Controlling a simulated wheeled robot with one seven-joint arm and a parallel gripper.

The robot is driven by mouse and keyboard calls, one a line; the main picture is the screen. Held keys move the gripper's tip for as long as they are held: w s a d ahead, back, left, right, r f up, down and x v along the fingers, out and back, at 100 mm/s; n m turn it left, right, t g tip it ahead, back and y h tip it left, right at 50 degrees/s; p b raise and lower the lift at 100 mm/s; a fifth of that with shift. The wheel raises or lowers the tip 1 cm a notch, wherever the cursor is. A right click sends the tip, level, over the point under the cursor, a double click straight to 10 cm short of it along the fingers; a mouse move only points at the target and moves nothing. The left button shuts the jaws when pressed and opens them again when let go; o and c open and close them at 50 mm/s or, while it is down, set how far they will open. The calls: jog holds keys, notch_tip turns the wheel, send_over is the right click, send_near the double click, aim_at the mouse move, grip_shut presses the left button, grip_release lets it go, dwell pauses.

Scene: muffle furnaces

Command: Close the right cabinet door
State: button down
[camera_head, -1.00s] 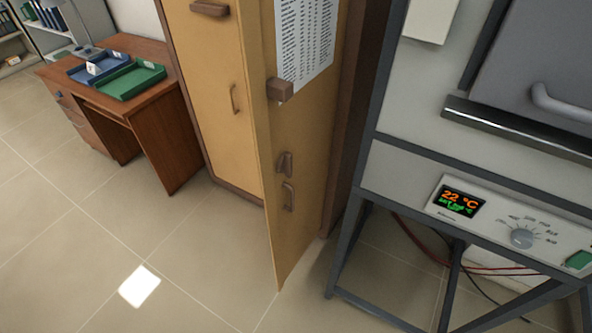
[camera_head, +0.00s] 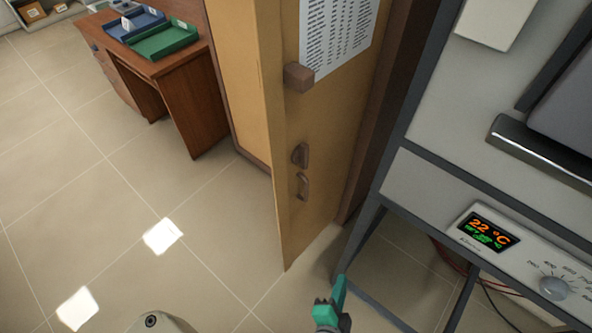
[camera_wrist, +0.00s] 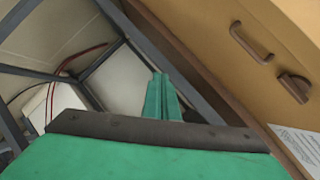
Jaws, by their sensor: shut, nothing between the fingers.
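The right cabinet door (camera_head: 325,135) stands open, its free edge pointing toward me. Its face carries a brown handle (camera_head: 303,187), a small brown fitting above it and a printed white sheet (camera_head: 335,35). My green gripper (camera_head: 339,285) is at the bottom of the head view, low and to the right of the door's free edge, on the face side. It is shut and empty. In the wrist view, my fingers (camera_wrist: 160,90) are together, with the door (camera_wrist: 295,50) and its handle to the right. I see no contact with the door.
The furnace stand (camera_head: 400,205) with a 22 °C display panel (camera_head: 488,235) is close on the right. A brown desk (camera_head: 180,90) with blue and green trays stands at the left. The tiled floor in front of the door is clear.

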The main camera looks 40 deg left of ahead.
jog(key=w+a+r+y, duration=0.2)
jog(key=w+a+y, duration=0.15)
jog(key=w, duration=0.25)
jog(key=n+g+y, duration=0.7)
jog(key=g+y, duration=0.3)
jog(key=y, duration=0.1)
send_near(286, 163)
jog(key=a, duration=0.5)
jog(key=shift+w+f, duration=0.1)
jog(key=shift+w, duration=0.2)
jog(key=shift+w+a, duration=0.1)
jog(key=shift+a, duration=0.6)
jog(key=shift+w, duration=0.1)
